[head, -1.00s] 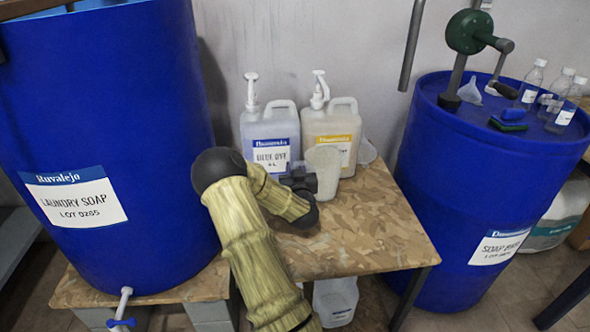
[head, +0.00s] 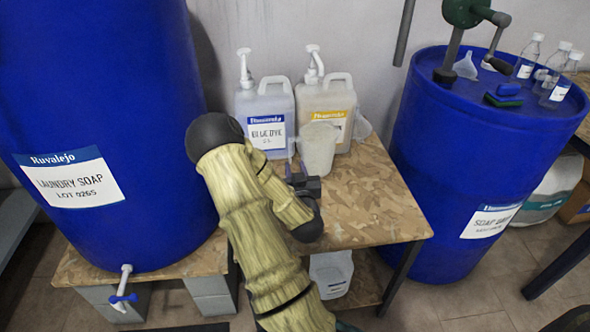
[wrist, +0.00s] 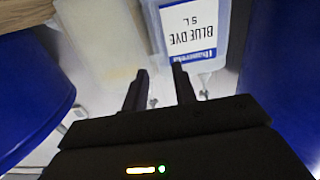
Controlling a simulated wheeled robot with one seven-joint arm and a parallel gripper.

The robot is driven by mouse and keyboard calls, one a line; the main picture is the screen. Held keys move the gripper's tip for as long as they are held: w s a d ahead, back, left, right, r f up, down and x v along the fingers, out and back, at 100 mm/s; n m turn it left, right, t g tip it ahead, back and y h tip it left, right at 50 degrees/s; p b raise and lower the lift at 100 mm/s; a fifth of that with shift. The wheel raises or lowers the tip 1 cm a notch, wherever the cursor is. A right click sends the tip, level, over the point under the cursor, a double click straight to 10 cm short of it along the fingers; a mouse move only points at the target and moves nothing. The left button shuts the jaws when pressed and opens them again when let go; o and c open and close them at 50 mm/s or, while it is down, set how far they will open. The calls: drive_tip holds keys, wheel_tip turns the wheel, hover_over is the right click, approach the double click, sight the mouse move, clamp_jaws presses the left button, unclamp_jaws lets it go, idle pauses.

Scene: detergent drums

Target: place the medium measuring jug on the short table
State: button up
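A translucent, whitish measuring jug (head: 318,150) stands upright on the short table (head: 375,205), which has a patchy tan board top. It is in front of the yellow-labelled container. My gripper (head: 303,183) is just in front of the jug and low over the tabletop. In the wrist view my gripper (wrist: 160,72) has its two dark fingers apart, with no object clearly held between them. A pale translucent shape (wrist: 100,45) lies beyond the fingers there; I cannot tell whether it is the jug or a container. My arm hides part of the table's left side.
A blue dye container (head: 267,118) and a yellow-labelled container (head: 327,100) stand at the table's back. Large blue drums stand left (head: 100,130) and right (head: 480,150). A white jug (head: 331,273) is below the table. The tabletop's right side is clear.

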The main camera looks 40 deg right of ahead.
drive_tip(key=shift+a, duration=0.15)
idle(0.7)
drive_tip(key=a+g+y, duration=0.1)
drive_tip(key=a, duration=0.1)
drive_tip(key=a+f+g+y, duration=0.1)
drive_tip(key=a+g, duration=0.1)
drive_tip(key=a, duration=0.1)
drive_tip(key=a+f+m+g, duration=0.1)
drive_tip(key=a, duration=0.1)
drive_tip(key=shift+w+a+f+g+y, duration=0.15)
drive_tip(key=shift+w+g+y, duration=0.25)
drive_tip(key=a+y, duration=0.1)
drive_tip(key=a, duration=0.1)
drive_tip(key=s+a+n+g+y, duration=0.1)
drive_tip(key=a, duration=0.2)
drive_tip(key=s+a+g+y, duration=0.1)
drive_tip(key=a, duration=0.2)
drive_tip(key=shift+r, duration=0.2)
drive_tip(key=s+a+r+n+g+y, duration=0.2)
drive_tip(key=s+a+n+g, duration=0.1)
drive_tip(key=s+a, duration=0.3)
drive_tip(key=s+a+r+n+g+y, duration=0.1)
drive_tip(key=s+a+r+n+g, duration=0.1)
drive_tip(key=s+a, duration=0.4)
drive_tip(key=shift+s+a+r+n+g+y, duration=0.35)
drive_tip(key=shift+a+n, duration=0.35)
drive_tip(key=shift+a, duration=0.35)
drive_tip(key=shift+s, duration=0.1)
